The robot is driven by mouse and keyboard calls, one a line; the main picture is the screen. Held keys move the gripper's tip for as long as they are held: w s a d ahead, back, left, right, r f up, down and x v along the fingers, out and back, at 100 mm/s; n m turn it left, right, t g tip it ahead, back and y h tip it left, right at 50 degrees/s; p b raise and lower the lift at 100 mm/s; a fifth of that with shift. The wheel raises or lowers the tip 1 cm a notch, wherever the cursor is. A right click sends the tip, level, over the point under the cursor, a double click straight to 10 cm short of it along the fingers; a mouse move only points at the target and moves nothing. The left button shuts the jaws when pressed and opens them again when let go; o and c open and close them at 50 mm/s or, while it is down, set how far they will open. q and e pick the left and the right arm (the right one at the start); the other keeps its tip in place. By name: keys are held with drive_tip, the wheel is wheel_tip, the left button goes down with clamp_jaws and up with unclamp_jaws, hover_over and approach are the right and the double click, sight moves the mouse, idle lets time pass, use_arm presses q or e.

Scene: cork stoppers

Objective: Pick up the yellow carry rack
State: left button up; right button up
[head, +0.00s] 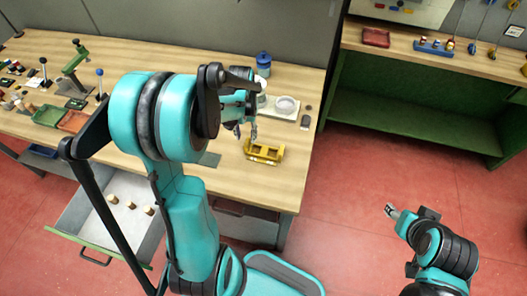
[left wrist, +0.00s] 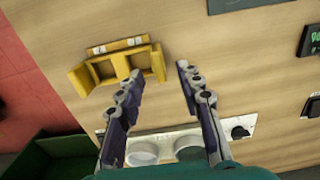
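The yellow carry rack (head: 264,152) stands on the wooden workbench near its right front edge in the head view. In the left wrist view the rack (left wrist: 121,66) is at the upper left, with two open compartments and a bar with pale labels. My left gripper (head: 246,130) is above the bench just beyond the rack. In the wrist view my left gripper (left wrist: 158,75) is open and empty, its fingers apart, with the rack ahead and to the left. My right gripper (head: 391,211) is over the red floor, away from the bench; its fingers are too small to judge.
A pale plate with round dishes (head: 286,105) and a blue-lidded jar (head: 263,62) stand behind the rack. An open drawer (head: 98,222) holds several corks. A green shelf unit (head: 420,97) stands at the right. Bench space left of the rack is partly hidden by my arm.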

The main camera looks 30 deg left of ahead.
sight(247, 142)
use_arm(q)
wheel_tip(247, 142, down, 5)
drive_tip(key=shift+w+d+f+b, duration=0.1)
drive_tip(key=shift+b, duration=0.75)
clamp_jaws()
drive_tip(key=shift+r, duration=0.2)
